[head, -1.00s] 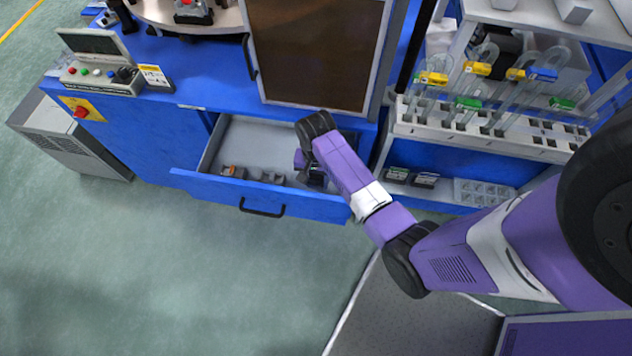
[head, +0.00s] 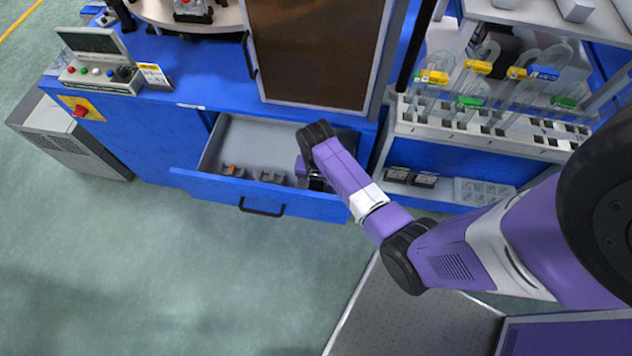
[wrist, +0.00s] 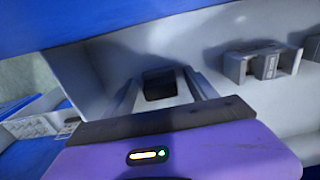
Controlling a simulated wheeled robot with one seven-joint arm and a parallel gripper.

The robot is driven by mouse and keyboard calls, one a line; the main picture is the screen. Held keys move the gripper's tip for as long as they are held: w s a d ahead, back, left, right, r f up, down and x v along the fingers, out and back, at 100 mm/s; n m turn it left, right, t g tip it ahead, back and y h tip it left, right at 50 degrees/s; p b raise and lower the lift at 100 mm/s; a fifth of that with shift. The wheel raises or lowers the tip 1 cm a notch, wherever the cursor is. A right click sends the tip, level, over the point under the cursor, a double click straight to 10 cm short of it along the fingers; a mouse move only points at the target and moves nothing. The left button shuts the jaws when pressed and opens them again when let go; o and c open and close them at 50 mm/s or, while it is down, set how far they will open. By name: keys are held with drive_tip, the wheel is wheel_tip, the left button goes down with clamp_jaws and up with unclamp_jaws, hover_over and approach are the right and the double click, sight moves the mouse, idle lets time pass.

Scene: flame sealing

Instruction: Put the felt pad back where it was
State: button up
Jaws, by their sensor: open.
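My gripper (wrist: 160,80) is open, with one finger on each side of a small dark square piece (wrist: 160,88). This piece looks like the felt pad, on the pale inside of the open drawer (wrist: 115,62). I cannot tell whether either finger touches it. In the head view my gripper (head: 314,183) is down at the right end of the blue drawer (head: 222,150). My wrist hides most of it there, and the pad cannot be made out.
Small grey holders (head: 270,177) stand along the drawer's front, one with an orange item (head: 232,169). Grey holders also show in the wrist view (wrist: 262,63). A dark-panelled door (head: 312,50) stands above the drawer. A rack with clear bags and coloured clips (head: 490,125) is to the right.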

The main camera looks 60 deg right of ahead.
sight(316, 182)
wheel_tip(316, 182, up, 12)
drive_tip(key=shift+r+p, duration=0.15)
drive_tip(key=shift+p, duration=0.3)
idle(0.7)
